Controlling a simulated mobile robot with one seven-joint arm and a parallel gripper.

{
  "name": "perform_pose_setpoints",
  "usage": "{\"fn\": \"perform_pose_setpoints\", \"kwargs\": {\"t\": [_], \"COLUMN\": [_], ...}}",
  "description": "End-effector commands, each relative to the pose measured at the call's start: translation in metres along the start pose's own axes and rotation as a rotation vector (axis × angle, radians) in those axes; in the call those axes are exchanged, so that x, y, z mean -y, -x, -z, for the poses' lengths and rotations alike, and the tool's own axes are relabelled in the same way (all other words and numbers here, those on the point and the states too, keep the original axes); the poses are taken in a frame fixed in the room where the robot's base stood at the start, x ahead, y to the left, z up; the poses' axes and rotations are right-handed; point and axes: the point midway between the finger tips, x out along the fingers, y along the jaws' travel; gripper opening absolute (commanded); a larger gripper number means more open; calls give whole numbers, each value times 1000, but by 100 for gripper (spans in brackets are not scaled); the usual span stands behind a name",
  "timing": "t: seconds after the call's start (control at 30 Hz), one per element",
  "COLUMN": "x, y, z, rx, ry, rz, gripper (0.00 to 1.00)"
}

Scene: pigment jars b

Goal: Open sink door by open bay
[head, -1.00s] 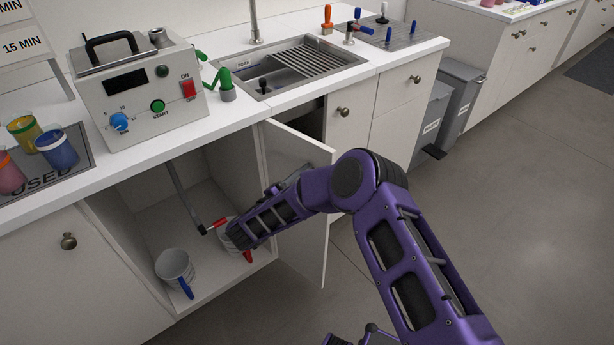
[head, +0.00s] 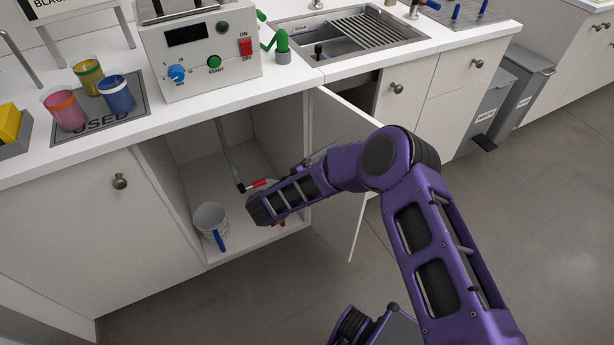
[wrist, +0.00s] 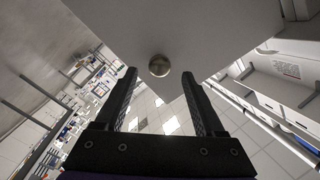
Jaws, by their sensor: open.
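The sink door (head: 338,222) is a pale panel that stands partly open, swung out beside the open bay (head: 205,176). A dark gap shows behind its top edge under the sink (head: 350,38). In the wrist view a pale panel with a round metal knob (wrist: 159,66) fills the top. My gripper (wrist: 160,79) is open, with its fingers apart and the knob between or just beyond their tips. I cannot tell whether they touch it. In the head view my purple forearm covers part of the door, and my gripper's fingers cannot be made out.
A white bucket (head: 210,217) with a blue handle stands in the bay, with a second one partly hidden by my arm. A grey control box (head: 200,50) and paint cups (head: 117,95) stand on the counter. Bins (head: 490,112) stand right; floor is clear there.

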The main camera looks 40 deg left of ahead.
Motion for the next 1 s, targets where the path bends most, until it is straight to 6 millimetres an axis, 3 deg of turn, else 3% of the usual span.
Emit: {"fn": "perform_pose_setpoints", "kwargs": {"t": [0.2,0.5,0.7,1.0], "x": [2,1,0,0], "y": [58,108,118,119], "z": [0,0,0,0], "rx": [4,1,-1,-1], "ry": [1,-1,0,0], "rz": [6,3,0,0], "gripper": [71,71,71,71]}}
